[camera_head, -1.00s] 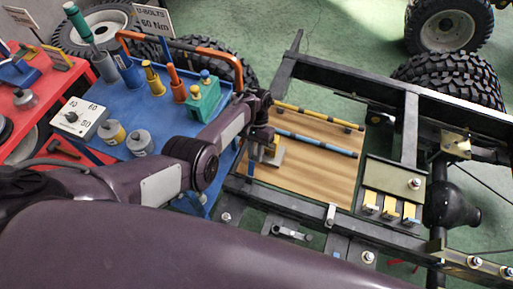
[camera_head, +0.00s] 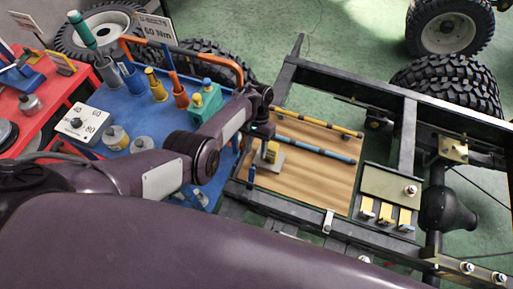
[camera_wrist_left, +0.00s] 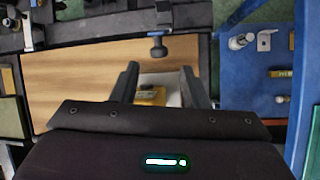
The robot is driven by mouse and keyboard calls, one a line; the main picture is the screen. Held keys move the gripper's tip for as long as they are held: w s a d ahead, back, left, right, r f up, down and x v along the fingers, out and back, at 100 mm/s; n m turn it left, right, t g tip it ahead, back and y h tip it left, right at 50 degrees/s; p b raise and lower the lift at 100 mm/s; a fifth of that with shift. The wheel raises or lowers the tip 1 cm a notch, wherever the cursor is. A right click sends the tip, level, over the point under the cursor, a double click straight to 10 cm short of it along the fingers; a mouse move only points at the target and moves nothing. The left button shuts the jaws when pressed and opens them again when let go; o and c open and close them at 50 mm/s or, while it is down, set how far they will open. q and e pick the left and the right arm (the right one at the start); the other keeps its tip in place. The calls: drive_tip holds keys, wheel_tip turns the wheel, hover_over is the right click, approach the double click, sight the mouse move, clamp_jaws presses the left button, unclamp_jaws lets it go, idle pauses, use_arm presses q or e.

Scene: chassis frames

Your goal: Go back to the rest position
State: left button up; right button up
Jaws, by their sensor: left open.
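My left gripper (camera_head: 258,150) hangs over the left part of a wooden board (camera_head: 315,178) laid inside the chassis frame. In the left wrist view its two fingers (camera_wrist_left: 160,82) stand apart with a gap between them, so it is open. A yellow block (camera_head: 273,150) on a pale plate (camera_head: 271,162) lies on the board close to the fingers. In the left wrist view the yellow block (camera_wrist_left: 151,95) shows between and beyond the fingers, apparently not held. My right gripper is not in view.
A blue tool cart (camera_head: 160,107) with tools, bottles and a dial box stands left of the frame. Dark frame rails (camera_head: 345,80) surround the board. Yellow and blue rods (camera_head: 318,149) lie across it.

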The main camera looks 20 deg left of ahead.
use_arm(q)
drive_tip(key=p+v, duration=0.1)
drive_tip(key=v, duration=0.2)
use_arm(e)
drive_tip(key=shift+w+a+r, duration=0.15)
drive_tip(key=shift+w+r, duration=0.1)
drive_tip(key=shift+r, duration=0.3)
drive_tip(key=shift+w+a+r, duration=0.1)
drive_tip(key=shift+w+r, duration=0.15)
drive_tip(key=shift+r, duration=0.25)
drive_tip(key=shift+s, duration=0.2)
use_arm(q)
drive_tip(key=shift+f, duration=0.1)
